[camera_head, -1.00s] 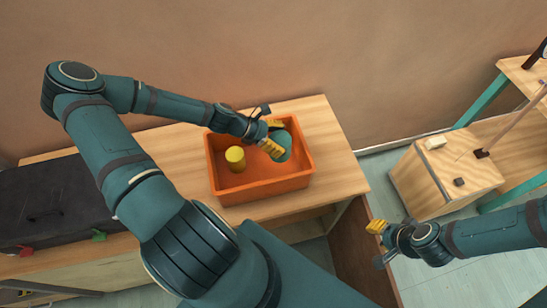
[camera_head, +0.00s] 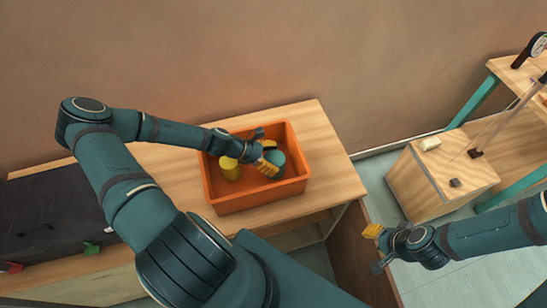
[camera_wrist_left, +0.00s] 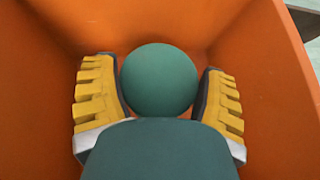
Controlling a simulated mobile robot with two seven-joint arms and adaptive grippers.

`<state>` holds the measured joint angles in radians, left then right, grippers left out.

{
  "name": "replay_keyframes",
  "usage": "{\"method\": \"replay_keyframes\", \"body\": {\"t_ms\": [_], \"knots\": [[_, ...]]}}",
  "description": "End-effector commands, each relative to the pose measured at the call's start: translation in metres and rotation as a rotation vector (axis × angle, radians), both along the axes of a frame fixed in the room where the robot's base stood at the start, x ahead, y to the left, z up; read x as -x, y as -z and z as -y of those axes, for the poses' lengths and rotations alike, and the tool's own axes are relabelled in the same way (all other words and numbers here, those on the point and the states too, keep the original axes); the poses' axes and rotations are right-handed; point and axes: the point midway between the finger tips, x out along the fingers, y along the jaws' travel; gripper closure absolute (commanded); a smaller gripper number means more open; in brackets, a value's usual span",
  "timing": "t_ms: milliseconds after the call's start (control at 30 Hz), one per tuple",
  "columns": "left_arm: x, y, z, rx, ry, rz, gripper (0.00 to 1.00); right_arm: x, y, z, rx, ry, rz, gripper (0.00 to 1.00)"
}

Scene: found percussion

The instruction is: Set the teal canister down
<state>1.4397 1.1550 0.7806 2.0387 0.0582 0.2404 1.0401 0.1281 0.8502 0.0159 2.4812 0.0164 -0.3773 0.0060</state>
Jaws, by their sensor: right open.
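The teal canister (camera_head: 278,160) is inside the orange crate (camera_head: 262,198), in its right half. My left gripper (camera_head: 269,157) reaches into the crate with its yellow fingers around the canister. In the left wrist view the canister's round top (camera_wrist_left: 159,79) lies between the two fingers, close to both. Its base is hidden, so I cannot tell whether it touches the crate floor. A yellow canister (camera_head: 230,168) stands in the crate's left half. My right gripper (camera_head: 374,248) is open and empty, away at the lower right.
The crate stands on a wooden table (camera_head: 335,165) with bare wood to its right. A dark case (camera_head: 50,205) lies on the left. A wooden box (camera_head: 440,180) and a teal-legged stand (camera_head: 470,101) are at the right. The crate walls surround my left gripper.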

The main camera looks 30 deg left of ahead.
Motion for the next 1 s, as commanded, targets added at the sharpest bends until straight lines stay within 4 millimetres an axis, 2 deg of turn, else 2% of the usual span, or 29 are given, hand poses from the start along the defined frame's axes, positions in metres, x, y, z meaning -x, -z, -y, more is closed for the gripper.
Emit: {"method": "replay_keyframes", "body": {"t_ms": [33,67,433,1000], "knots": [[0.0,0.0,0.0,0.0,0.0,0.0,0.05,0.0,0.0,0.0,0.0,0.0,0.0,0.66],[0.0,0.0,0.0,0.0,0.0,0.0,0.0,0.0,0.0,0.0,0.0,0.0,0.0,0.66],[0.002,-0.005,-0.004,-0.002,-0.003,-0.001,0.0,0.0,-0.002,0.0,0.0,0.0,0.0,0.66],[0.052,-0.061,-0.073,-0.003,-0.003,-0.001,0.0,0.0,-0.015,0.0,-0.003,0.0,0.001,0.66]]}}
